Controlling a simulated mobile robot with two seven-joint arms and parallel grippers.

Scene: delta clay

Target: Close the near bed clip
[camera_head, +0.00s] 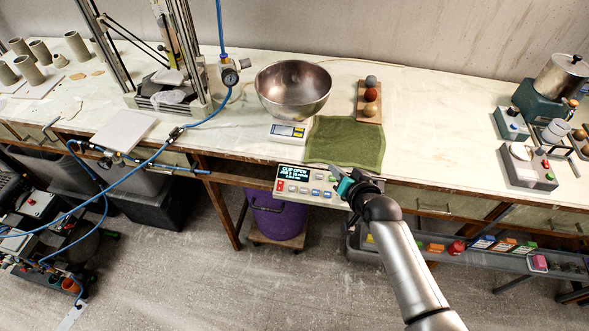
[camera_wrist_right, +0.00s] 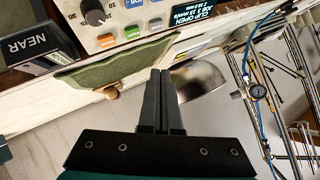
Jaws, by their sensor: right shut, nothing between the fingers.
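The clay printer (camera_head: 172,85) with its upright rails stands at the back left of the bench; its frame also shows in the right wrist view (camera_wrist_right: 270,75). I cannot make out the near bed clip at its base. The control panel (camera_head: 313,187) at the bench front has a screen (camera_head: 290,172) reading "CLIP OPEN"; the panel also shows in the wrist view (camera_wrist_right: 120,22). A dark block marked "NEAR" (camera_wrist_right: 32,45) sits beside it there. My right gripper (camera_head: 341,182) is shut and empty, by the panel's right end; its fingers (camera_wrist_right: 161,75) are together. My left gripper is out of view.
A metal bowl (camera_head: 293,88) stands behind a scale (camera_head: 287,132). A green cloth (camera_head: 345,142) lies behind my right gripper. A blue hose (camera_head: 150,160) loops across the bench front and printer side. A pale board (camera_head: 123,131) lies before the printer.

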